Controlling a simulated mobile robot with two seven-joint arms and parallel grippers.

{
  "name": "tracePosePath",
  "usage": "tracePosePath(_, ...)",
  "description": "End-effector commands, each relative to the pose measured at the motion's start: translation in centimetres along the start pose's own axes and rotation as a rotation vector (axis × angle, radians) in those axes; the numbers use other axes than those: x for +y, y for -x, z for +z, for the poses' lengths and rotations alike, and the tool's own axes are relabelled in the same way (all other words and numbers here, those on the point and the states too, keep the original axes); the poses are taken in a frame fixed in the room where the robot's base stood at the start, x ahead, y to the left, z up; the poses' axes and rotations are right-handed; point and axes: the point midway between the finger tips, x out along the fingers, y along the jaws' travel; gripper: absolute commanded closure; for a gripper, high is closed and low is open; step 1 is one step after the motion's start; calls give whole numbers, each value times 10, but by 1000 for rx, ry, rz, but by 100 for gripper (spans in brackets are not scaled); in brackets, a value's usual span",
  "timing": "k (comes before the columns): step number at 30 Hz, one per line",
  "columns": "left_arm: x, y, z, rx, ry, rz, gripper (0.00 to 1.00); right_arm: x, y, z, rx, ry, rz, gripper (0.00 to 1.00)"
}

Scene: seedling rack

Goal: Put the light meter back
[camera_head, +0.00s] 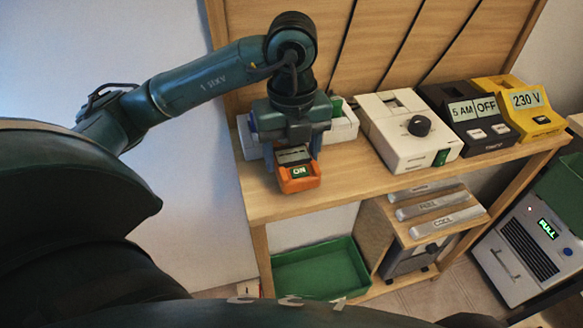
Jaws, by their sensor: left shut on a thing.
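My left gripper (291,134) points down over the left end of the wooden shelf and is shut on an orange device (299,181), which I take to be the light meter. The device has a small green display reading "ON" and faces the front. Whether its underside touches the shelf I cannot tell. A white box (343,125) with a green part on top stands behind the gripper, mostly hidden by it. My right gripper is not in view.
On the shelf (340,183), to the right, stand a white unit with a black knob (391,141), a black "5 AM OFF" unit (467,139) and a yellow "230 V" unit (540,120). A green tray (318,270) sits below. A grey "FULL" machine (522,262) stands at right.

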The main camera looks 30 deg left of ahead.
Motion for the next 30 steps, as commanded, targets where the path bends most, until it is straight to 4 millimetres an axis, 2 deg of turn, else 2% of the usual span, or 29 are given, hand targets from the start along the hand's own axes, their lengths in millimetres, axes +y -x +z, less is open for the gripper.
tracePosePath(9, 1, -37, 0, 1, 0, 2, 74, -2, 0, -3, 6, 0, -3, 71)
tracePosePath(20, 0, -42, 0, 0, -1, -1, 74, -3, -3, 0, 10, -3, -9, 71)
tracePosePath(21, 0, -41, 0, 0, -1, 0, 38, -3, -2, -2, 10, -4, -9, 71)
tracePosePath(28, 0, -40, 0, 0, -1, 0, 19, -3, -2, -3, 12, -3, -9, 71)
tracePosePath(30, 0, -40, 0, 0, -1, 0, 18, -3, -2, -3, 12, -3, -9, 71)
